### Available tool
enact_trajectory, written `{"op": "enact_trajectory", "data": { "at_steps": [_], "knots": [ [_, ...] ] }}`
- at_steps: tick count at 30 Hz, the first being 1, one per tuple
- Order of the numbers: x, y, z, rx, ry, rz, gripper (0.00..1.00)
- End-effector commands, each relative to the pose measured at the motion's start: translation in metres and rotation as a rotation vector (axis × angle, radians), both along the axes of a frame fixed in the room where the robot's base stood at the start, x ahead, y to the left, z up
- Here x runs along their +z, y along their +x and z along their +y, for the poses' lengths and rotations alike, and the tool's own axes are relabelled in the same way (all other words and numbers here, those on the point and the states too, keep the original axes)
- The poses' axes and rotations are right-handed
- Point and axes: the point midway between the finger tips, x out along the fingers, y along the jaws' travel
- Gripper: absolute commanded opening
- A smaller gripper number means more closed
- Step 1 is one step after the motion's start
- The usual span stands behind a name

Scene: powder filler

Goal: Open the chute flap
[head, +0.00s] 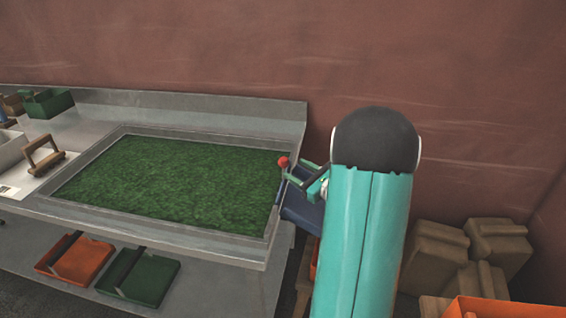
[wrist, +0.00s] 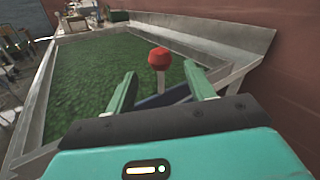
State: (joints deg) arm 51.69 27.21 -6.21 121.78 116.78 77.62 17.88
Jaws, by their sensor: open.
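A red knob (head: 283,161) on a pale stem stands at the right end of the sunken tray of green material (head: 180,175). A dark blue chute part (head: 300,207) is just below and right of the knob, partly hidden by my arm. My gripper (head: 298,173) is open, its green fingers close to the right of the knob. In the wrist view the red knob (wrist: 158,57) and its stem (wrist: 161,84) show between the spread fingers of my gripper (wrist: 160,72). I cannot tell whether either finger touches it. Part of the blue chute (wrist: 160,99) shows below.
The metal bench has a raised rim (head: 290,112) at the back, near the brown wall. A wooden-handled tool (head: 43,157) and a green bin (head: 47,103) are on its left. Orange (head: 75,259) and green (head: 138,276) pans lie on the shelf below. Brown sacks (head: 470,255) are piled at right.

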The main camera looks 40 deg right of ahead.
Motion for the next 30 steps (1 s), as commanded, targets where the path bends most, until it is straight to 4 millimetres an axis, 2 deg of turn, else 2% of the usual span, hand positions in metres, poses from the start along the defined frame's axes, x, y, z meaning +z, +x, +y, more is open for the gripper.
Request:
{"op": "enact_trajectory", "data": {
  "at_steps": [3, 9, 13, 21, 23, 30],
  "knots": [
    [0.0, 0.025, 0.002, 0.005, 0.0, 0.0, 0.54],
    [0.0, 0.057, 0.004, 0.006, -0.001, 0.0, 0.54],
    [0.0, 0.066, 0.004, 0.004, 0.0, 0.0, 0.54],
    [0.0, 0.068, 0.004, 0.004, 0.0, 0.001, 0.54],
    [0.0, 0.068, 0.004, 0.004, -0.001, 0.001, 0.46],
    [0.0, 0.068, 0.004, 0.004, -0.001, 0.001, 0.0]
  ]
}}
